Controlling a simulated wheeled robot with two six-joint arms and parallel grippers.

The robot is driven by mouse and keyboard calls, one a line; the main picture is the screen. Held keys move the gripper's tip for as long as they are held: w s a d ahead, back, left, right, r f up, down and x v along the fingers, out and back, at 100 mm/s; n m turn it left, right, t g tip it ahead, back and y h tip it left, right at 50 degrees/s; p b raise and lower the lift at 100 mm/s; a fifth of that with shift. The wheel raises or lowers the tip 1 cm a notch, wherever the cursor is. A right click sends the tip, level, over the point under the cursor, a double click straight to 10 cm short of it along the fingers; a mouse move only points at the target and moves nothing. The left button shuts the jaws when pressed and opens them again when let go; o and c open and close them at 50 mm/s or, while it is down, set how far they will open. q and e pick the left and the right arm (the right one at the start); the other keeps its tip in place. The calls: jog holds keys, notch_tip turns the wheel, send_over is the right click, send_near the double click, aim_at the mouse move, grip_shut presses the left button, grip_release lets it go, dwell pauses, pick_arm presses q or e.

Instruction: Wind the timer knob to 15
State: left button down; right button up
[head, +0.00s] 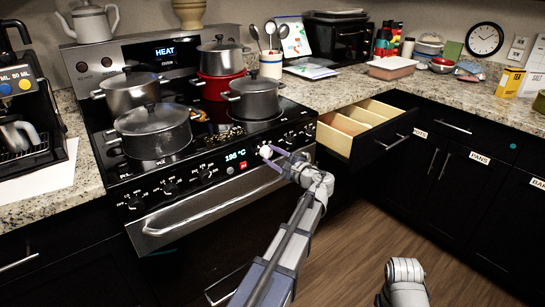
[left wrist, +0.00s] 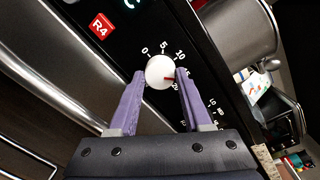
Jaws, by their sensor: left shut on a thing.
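The white timer knob (head: 265,151) is on the stove's front control panel, right of the lit "195" display. In the left wrist view the knob (left wrist: 158,69) has a red mark pointing right, past the 10 on the printed dial. The number beside the mark is partly hidden by the right finger. My left gripper (head: 271,156) is shut on the knob, with one purple finger on each side. My right gripper is out of view; only part of my right arm shows at the bottom right.
Several pots, including a large dark pot (head: 153,130), stand on the stove above the panel. The oven handle (head: 215,199) runs below it. An open drawer (head: 365,129) juts out to the right. The floor in front is clear.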

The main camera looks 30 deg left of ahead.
pick_arm(q)
jog(key=shift+c, duration=1.7)
grip_release()
jog(key=v, duration=0.7)
jog(key=shift+d, duration=0.35)
jog(key=shift+s, duration=0.15)
jog(key=s+d+r+n+g+h+p, duration=0.1)
jog(key=s+d+n+g+h+p, duration=0.2)
jog(key=s+d+h+p, duration=0.4)
jog(key=s+d+r+n+g+h+p, duration=0.2)
jog(key=s+d+h+p, duration=0.6)
jog(key=s+d+p, duration=0.9)
jog(key=d+n+g, duration=0.1)
jog(key=d+n, duration=0.1)
jog(key=d, duration=0.2)
jog(key=shift+s+d, duration=0.25)
jog(key=shift+d, duration=0.1)
